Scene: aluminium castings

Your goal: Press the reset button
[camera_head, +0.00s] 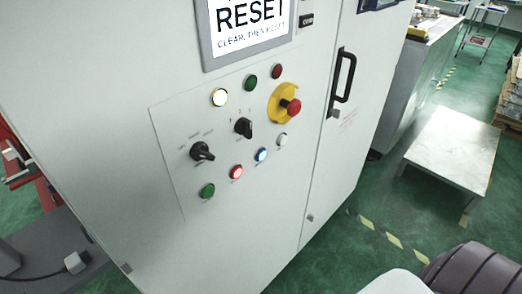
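A control panel (172,128) is on the front of a light grey cabinet. Its lower row has a green button (207,190), a red button (236,172), a blue button (262,155) that looks lit, and a white button (282,139). Their labels are too small to read, so I cannot tell which is the reset button. A sign (249,15) above the panel reads "RESET", cut off at the top. Neither of my grippers is in view.
Above the buttons are two black selector switches (202,152), a red mushroom button (291,107) on yellow, and a row of lamps with one glowing pale yellow (219,97). A black door handle (343,76) sticks out at right. A low white table (455,150) stands beyond.

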